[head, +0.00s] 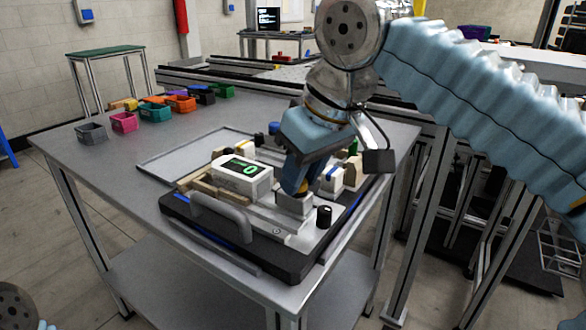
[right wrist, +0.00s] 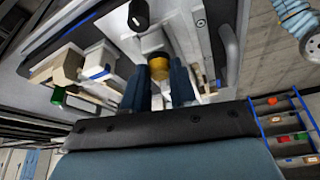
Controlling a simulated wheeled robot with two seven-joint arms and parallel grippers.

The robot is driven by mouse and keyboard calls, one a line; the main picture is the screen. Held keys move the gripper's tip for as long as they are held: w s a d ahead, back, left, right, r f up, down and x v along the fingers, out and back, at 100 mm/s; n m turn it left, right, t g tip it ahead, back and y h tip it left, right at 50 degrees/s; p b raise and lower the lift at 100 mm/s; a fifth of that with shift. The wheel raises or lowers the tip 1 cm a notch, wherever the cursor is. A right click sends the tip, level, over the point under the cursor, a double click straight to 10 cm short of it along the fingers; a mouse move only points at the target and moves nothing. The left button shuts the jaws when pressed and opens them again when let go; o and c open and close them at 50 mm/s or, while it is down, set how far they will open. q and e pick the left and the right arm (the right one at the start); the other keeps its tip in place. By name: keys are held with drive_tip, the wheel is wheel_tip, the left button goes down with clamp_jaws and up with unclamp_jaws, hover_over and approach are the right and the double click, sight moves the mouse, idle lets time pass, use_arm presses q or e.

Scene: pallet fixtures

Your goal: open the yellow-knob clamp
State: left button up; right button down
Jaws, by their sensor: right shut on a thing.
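The yellow knob (right wrist: 159,67) of the clamp is between the two blue fingers of my right gripper (right wrist: 158,88) in the right wrist view. The fingers are shut on it. In the head view my right gripper (head: 296,190) reaches down onto the fixture on the pallet (head: 265,262), and its fingers mostly hide the knob. A light grey clamp block (head: 294,205) shows just under the fingertips. How far the clamp is open cannot be seen. My left gripper is not in view.
A white box with a green display (head: 243,175) stands left of the gripper on the pallet. A black knob (head: 324,216) is close on the right, and a grey handle (head: 222,217) is in front. Several coloured bins (head: 155,111) line the table's far left. The table's left front is clear.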

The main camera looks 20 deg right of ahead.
drive_tip(key=c, duration=0.9)
unclamp_jaws()
drive_tip(key=shift+d, duration=0.1)
drive_tip(key=p+v, duration=0.2)
drive_tip(key=v, duration=1.2)
